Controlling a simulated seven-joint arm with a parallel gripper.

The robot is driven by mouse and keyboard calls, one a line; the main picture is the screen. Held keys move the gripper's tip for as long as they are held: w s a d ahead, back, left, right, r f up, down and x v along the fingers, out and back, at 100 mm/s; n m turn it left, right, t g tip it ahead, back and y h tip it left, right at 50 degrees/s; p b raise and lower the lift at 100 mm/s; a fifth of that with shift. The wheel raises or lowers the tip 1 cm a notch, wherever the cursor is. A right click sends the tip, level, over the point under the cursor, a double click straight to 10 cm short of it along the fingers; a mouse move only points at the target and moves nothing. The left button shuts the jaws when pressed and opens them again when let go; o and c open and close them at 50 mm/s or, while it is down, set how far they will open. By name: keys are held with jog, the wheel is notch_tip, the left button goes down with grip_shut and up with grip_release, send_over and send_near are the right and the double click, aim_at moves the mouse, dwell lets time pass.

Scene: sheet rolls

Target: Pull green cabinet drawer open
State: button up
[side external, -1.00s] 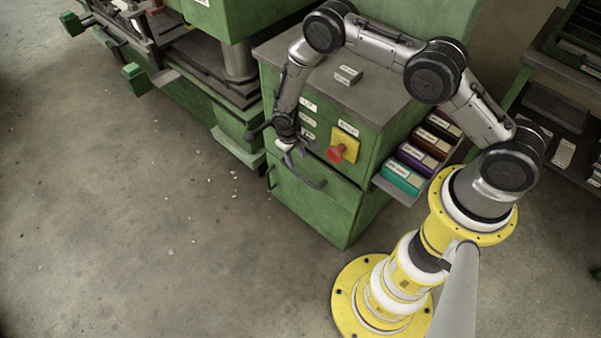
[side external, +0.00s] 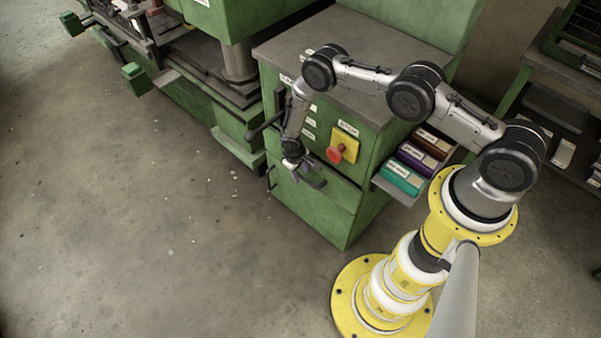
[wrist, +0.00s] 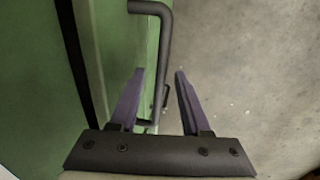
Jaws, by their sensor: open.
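The green cabinet (side external: 355,215) stands in front of my arm, with a drawer front (side external: 338,178) below its red knob. The drawer's dark bar handle (side external: 320,185) also shows in the wrist view (wrist: 163,45), running lengthwise down the picture. My gripper (side external: 302,172) is at the drawer front by the handle. In the wrist view my gripper (wrist: 160,72) is open, with purple fingers apart. The handle bar passes between the fingertips in that picture; no clear contact shows. The drawer front looks flush with the cabinet.
A red knob on a yellow plate (side external: 347,143) sits above the drawer. A shelf of coloured boxes (side external: 403,177) juts out at the cabinet's right. A dark lever (side external: 262,128) and a green machine (side external: 190,85) are at left. The concrete floor (side external: 150,240) in front is clear.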

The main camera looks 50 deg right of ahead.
jog(key=shift+c, duration=0.3)
grip_shut()
dwell(1.1)
